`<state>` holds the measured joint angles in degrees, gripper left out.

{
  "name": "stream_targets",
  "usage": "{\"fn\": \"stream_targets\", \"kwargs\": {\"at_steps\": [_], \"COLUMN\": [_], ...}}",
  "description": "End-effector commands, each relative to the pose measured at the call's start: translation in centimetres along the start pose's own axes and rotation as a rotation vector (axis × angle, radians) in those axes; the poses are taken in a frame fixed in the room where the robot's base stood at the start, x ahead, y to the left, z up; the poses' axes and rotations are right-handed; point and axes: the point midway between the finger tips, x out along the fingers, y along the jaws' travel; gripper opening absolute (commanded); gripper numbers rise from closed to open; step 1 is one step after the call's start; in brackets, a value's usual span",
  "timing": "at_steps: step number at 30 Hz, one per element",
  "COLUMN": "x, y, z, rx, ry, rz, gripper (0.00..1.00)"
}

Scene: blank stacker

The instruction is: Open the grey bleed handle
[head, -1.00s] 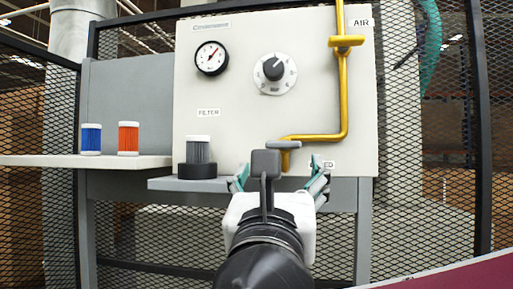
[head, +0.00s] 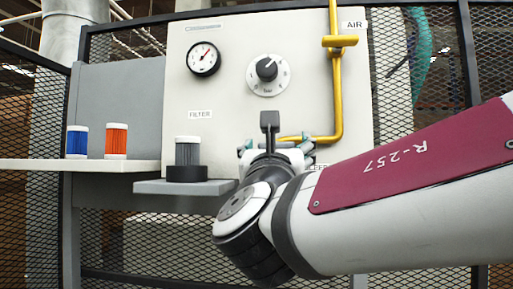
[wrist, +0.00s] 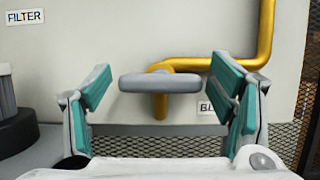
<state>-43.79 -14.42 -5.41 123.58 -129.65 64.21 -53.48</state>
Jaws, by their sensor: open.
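The grey bleed handle (wrist: 160,83) is a flat, rounded bar lying level across the lower end of the yellow pipe (wrist: 263,40) in the wrist view. My gripper (wrist: 162,95) is open, with one teal-padded finger to the left of the handle and one to the right, both apart from it. In the head view my gripper (head: 276,146) is in front of the lower panel, and my wrist and arm hide the handle there. The bleed label (wrist: 207,106) is partly covered by the right finger.
The panel (head: 220,75) carries a gauge (head: 203,59), a black-and-white knob (head: 267,69) and a yellow air valve handle (head: 340,41). A grey filter (head: 188,152) stands on the small shelf at left. Blue (head: 77,142) and orange (head: 116,141) filters stand on the side shelf.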

Motion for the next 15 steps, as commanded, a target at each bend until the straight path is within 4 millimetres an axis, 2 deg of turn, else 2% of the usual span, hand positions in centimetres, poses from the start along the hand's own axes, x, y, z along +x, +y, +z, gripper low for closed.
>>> {"fn": "stream_targets", "kwargs": {"at_steps": [2, 8, 9, 15], "x": [-0.01, -0.02, -0.02, 0.00], "y": [-0.01, -0.02, -0.02, -0.03], "z": [0.01, 0.00, 0.00, -0.02], "rx": [0.000, 0.000, 0.000, 0.006], "ry": [0.000, 0.000, 0.000, 0.000], "rz": [0.000, -0.001, -0.001, -0.003], "gripper": [0.77, 0.31, 0.28, 0.28]}}
